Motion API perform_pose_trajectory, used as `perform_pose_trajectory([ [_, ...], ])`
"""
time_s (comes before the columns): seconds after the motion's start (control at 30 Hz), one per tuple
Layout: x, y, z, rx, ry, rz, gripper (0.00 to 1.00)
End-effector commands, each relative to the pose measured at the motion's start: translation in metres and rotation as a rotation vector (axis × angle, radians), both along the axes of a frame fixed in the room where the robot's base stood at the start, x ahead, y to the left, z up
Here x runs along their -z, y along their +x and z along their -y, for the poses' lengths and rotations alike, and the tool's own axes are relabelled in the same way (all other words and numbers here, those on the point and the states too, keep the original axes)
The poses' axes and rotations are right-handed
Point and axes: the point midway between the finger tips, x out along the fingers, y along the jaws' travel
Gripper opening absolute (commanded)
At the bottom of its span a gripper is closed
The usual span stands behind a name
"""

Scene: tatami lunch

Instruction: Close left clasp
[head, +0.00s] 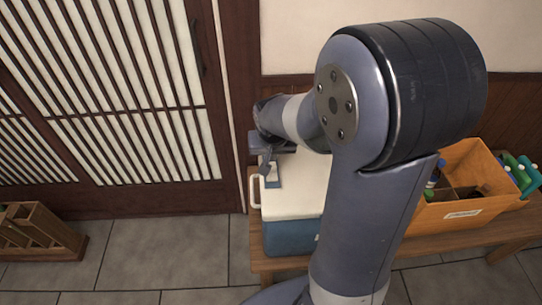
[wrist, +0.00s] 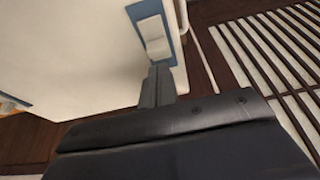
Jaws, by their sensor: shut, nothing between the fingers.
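A cooler box with a white lid (head: 296,195) and a blue body (head: 288,238) stands on the wooden bench, partly hidden by my arm. Its left clasp (head: 273,178) is a blue plate; in the wrist view the clasp (wrist: 153,32) shows a white piece set in the blue. Whether it is latched I cannot tell. My gripper (head: 268,172) is shut and empty, pointing down at the lid's left part. In the wrist view its fingertips (wrist: 158,70) overlap the clasp's near end; I cannot tell if they touch. The right part of the cooler is hidden.
A white handle (head: 255,190) is on the cooler's left side. An orange crate (head: 462,212) with bottles stands on the bench (head: 440,239) to the right. A slatted sliding door (head: 120,120) is at the left, with a wooden rack (head: 38,232) on the floor.

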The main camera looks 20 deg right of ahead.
Motion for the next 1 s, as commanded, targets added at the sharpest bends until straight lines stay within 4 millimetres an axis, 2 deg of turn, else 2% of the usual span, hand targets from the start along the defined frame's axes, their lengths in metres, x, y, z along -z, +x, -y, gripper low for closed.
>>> perform_pose_trajectory([
  [0.03,-0.013,-0.002,-0.001,-0.001,0.0,0.008,0.0],
  [0.2,-0.041,-0.01,-0.002,-0.003,-0.001,0.011,0.0],
  [0.4,-0.062,-0.017,-0.004,-0.003,-0.001,0.011,0.0],
  [0.83,-0.065,-0.018,-0.004,-0.003,-0.001,0.011,0.0],
  [1.0,-0.057,-0.016,-0.003,-0.001,-0.001,0.008,0.0],
])
